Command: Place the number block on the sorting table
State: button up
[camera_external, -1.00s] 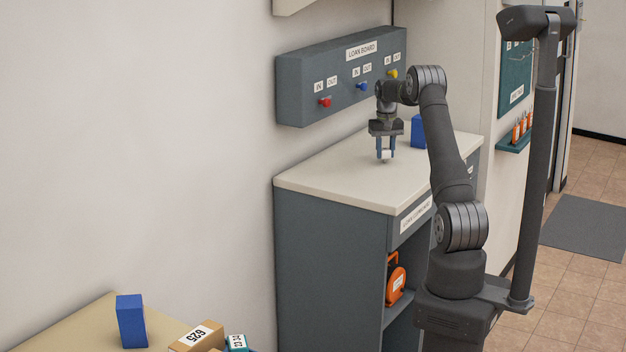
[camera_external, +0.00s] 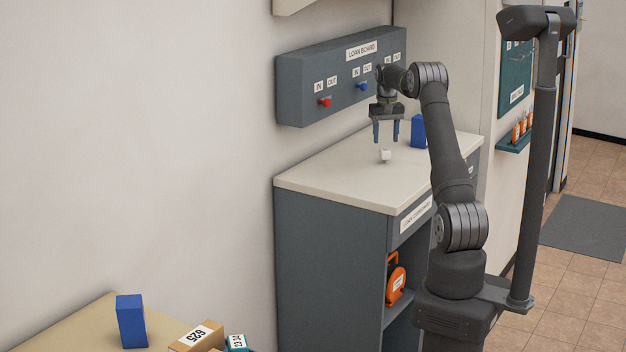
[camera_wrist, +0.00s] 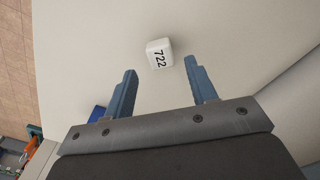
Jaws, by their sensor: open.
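A small white number block (camera_external: 386,155) rests on the pale top of the grey counter (camera_external: 330,185). In the wrist view the block (camera_wrist: 160,53) shows the number 722 and lies beyond the fingertips, roughly between their lines. My gripper (camera_external: 386,137) is open and empty, pointing down above the block and apart from it. In the wrist view both blue fingers of my gripper (camera_wrist: 164,80) stand wide apart. Which surface is the sorting table is not labelled; a tan table (camera_external: 80,325) shows at the lower left.
A blue block (camera_external: 418,131) stands on the counter behind my gripper. The loan board (camera_external: 340,80) with coloured knobs hangs on the wall behind. On the tan table are a blue block (camera_external: 131,321), a box marked 625 (camera_external: 197,337) and a teal-and-white item (camera_external: 236,343). The counter's front left is clear.

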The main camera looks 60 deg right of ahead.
jog(key=shift+o, duration=0.5)
notch_tip(320, 180, up, 7)
jog(key=shift+f, duration=0.15)
jog(key=t+h, duration=0.6)
send_near(385, 150)
jog(key=x, duration=0.7)
jog(key=shift+w+d, duration=0.1)
jog(key=shift+w, duration=0.15)
jog(key=shift+x, duration=2.55)
jog(key=shift+s, duration=0.2)
jog(key=c, duration=1.1)
